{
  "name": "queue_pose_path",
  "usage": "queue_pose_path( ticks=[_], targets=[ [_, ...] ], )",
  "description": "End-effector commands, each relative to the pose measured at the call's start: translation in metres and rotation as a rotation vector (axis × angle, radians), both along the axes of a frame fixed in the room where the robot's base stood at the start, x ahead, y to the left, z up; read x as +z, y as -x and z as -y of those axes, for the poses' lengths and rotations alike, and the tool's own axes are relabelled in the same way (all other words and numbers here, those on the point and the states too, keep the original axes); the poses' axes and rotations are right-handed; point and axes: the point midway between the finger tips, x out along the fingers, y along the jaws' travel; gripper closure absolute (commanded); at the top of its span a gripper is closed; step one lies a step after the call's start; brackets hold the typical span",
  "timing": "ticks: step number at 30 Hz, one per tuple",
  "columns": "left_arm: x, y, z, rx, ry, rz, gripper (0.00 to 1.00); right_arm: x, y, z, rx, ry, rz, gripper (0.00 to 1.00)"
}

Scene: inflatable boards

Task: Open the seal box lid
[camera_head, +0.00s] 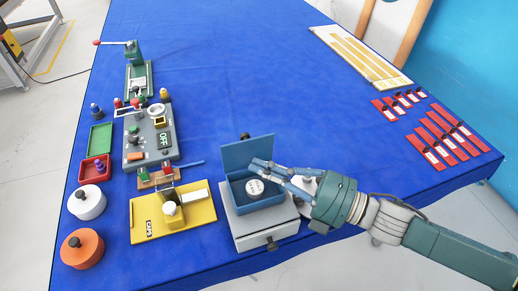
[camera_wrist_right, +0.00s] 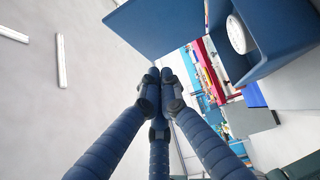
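The blue seal box sits on a grey base near the front edge of the table; its wall (camera_head: 283,196) shows in the head view. Its lid (camera_head: 247,153) stands raised at the back of the box. A white round piece (camera_head: 254,187) lies inside. My right gripper (camera_head: 257,165) reaches in from the right over the box, its fingers in front of the raised lid. In the right wrist view the fingertips (camera_wrist_right: 158,76) are together with nothing seen between them. The lid (camera_wrist_right: 165,25) is just beyond them; contact cannot be told. My left gripper is not in view.
A yellow holder (camera_head: 190,220) stands left of the box, with a grey device panel (camera_head: 165,150) behind it. White (camera_head: 87,202) and orange (camera_head: 82,249) round containers are at far left. Red tags (camera_head: 440,140) and a striped board (camera_head: 360,57) lie right. The table's middle is clear.

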Motion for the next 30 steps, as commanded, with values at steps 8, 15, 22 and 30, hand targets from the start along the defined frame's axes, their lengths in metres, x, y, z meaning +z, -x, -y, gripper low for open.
queue_pose_path(
  ticks=[8,15,22,30],
  targets=[
    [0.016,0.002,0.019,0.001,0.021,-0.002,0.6,0.003,-0.028,-0.007,-0.003,0.002,0.0,1.0],
    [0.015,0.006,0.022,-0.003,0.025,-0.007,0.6,0.001,-0.031,-0.008,-0.003,0.002,-0.001,1.0],
    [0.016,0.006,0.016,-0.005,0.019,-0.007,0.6,0.006,-0.037,-0.01,-0.003,0.002,0.003,1.0],
    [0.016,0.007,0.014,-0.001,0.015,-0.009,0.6,0.008,-0.047,-0.013,-0.003,0.002,0.0,1.0]
  ],
)
